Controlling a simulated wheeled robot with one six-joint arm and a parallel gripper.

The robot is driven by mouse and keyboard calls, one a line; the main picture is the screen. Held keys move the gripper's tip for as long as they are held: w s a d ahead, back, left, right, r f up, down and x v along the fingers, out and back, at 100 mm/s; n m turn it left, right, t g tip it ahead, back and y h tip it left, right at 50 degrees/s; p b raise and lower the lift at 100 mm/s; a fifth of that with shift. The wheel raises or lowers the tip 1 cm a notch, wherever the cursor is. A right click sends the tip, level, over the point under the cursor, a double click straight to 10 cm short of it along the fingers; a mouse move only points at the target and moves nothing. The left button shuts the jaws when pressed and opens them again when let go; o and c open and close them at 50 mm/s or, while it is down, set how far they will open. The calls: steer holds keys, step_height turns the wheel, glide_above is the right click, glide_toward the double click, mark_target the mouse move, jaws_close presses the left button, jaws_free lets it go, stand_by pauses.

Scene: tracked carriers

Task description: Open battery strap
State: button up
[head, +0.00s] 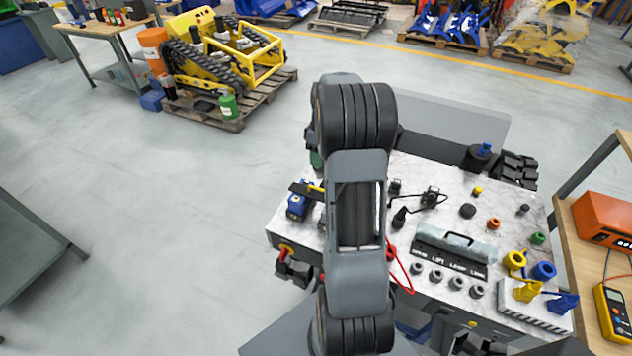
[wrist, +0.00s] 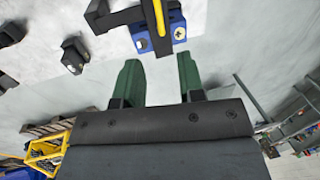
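The blue battery (head: 297,206) sits at the left edge of the marbled top of the carrier. A black strap or bar (head: 303,190) with a yellow piece (head: 317,188) lies across it. In the wrist view the battery (wrist: 174,38) is at the top, with the yellow strip (wrist: 158,38) and the black bar (wrist: 122,15) over it. My gripper (wrist: 158,62) is open, its two green fingers apart with nothing between them. The battery lies just beyond the fingertips, apart from them. My arm hides most of the gripper in the head view.
The carrier top (head: 345,270) also holds black connectors (head: 430,197), several knobs, a labelled panel (head: 450,252) and yellow and blue plugs (head: 528,290). A wooden bench (head: 580,250) stands close on the right.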

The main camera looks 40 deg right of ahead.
steer(key=f, duration=0.3)
steer(key=a+f+p, duration=0.1)
steer(key=f, duration=0.2)
steer(key=s+f, duration=0.1)
steer(key=f, duration=0.2)
steer(key=shift+a+f, duration=0.3)
steer(key=shift+a, duration=0.05)
steer(key=shift+c, duration=0.5)
jaws_close()
